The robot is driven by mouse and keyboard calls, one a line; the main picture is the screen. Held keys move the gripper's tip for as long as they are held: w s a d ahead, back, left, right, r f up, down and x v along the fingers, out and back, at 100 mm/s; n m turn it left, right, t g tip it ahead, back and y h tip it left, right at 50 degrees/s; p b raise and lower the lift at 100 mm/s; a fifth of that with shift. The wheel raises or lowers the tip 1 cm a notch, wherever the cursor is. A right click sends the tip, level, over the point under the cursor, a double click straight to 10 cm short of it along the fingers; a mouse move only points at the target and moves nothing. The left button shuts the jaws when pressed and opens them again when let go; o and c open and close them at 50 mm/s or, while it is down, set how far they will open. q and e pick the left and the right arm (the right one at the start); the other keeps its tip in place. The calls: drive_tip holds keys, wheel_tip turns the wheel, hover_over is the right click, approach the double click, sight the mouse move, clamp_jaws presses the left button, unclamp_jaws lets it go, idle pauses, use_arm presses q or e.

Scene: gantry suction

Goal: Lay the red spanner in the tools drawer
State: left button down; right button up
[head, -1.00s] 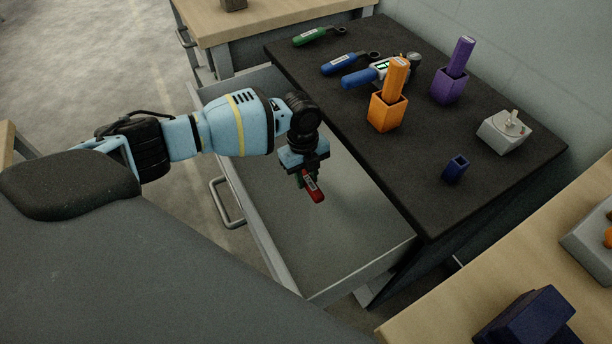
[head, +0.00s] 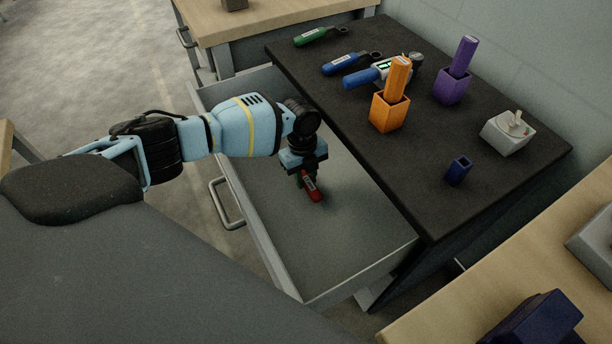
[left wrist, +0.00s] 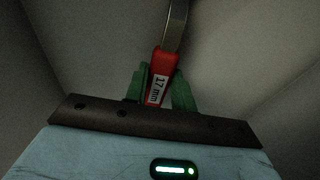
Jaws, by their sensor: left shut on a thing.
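The red spanner (head: 312,190) is in my left gripper (head: 306,180), inside the open drawer (head: 345,235). The gripper is shut on its red handle. In the left wrist view the red handle (left wrist: 163,70) with a "17 mm" label sits between the green fingers (left wrist: 160,88), and its metal shaft reaches up out of the picture. The drawer looks otherwise empty, with a grey floor. The spanner is low, near the drawer floor; I cannot tell whether it touches. My right gripper is not in view.
The dark cabinet top (head: 425,175) beside the drawer holds a green spanner (head: 318,35), a blue spanner (head: 350,62), an orange holder (head: 388,113), a purple holder (head: 452,88), a grey box (head: 508,135) and a small blue cup (head: 458,170). A wooden bench (head: 540,255) stands at lower right.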

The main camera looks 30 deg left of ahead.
use_arm(q)
drive_tip(key=shift+f, duration=0.15)
drive_tip(key=c, duration=1.2)
unclamp_jaws()
drive_tip(key=shift+o, duration=0.2)
wheel_tip(320, 180, up, 12)
drive_tip(key=a+p, duration=0.1)
drive_tip(key=shift+w+a, duration=0.2)
drive_tip(key=shift+w, duration=0.25)
